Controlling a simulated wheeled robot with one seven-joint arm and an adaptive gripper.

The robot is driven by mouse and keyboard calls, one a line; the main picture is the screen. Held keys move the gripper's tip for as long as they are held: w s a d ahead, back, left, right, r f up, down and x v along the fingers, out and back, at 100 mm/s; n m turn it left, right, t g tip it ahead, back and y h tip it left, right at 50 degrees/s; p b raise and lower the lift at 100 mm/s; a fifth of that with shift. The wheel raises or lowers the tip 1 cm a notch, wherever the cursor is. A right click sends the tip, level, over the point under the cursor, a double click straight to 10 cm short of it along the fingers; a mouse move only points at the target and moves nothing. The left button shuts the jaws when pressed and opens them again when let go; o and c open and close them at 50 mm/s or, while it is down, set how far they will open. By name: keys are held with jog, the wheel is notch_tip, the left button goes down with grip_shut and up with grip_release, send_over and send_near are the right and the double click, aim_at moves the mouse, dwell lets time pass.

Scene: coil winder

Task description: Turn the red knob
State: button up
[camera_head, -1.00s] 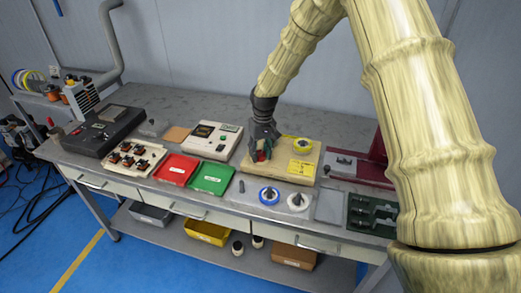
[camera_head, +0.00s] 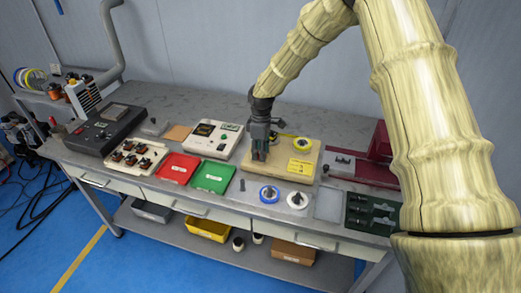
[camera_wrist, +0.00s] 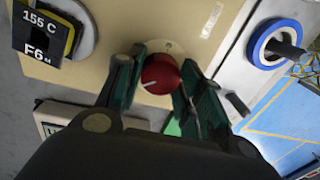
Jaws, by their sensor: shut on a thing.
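The red knob (camera_wrist: 160,75) is round with a white pointer line, mounted on a beige panel (camera_wrist: 118,22). In the wrist view the line points left and slightly down. My gripper (camera_wrist: 162,72) has its two green-tipped fingers on either side of the knob, shut on it. In the head view my gripper (camera_head: 259,152) reaches down onto the left part of the beige box (camera_head: 278,170), and the knob is hidden behind the fingers.
Green (camera_head: 213,177) and red (camera_head: 172,168) trays, a blue-rimmed spool (camera_head: 269,194) and a white spool (camera_head: 297,200) lie nearby.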

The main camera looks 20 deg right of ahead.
aim_at(259, 151)
jog(key=n+p, duration=0.1)
jog(key=n, duration=0.4)
jog(key=shift+n, duration=0.3)
jog(key=n, duration=0.5)
jog(key=shift+h+p, duration=0.3)
jog(key=shift+p, duration=0.1)
jog(key=o, duration=1)
jog(key=r, duration=1.2)
jog(key=shift+w+a, duration=0.15)
jog(key=shift+w, duration=0.2)
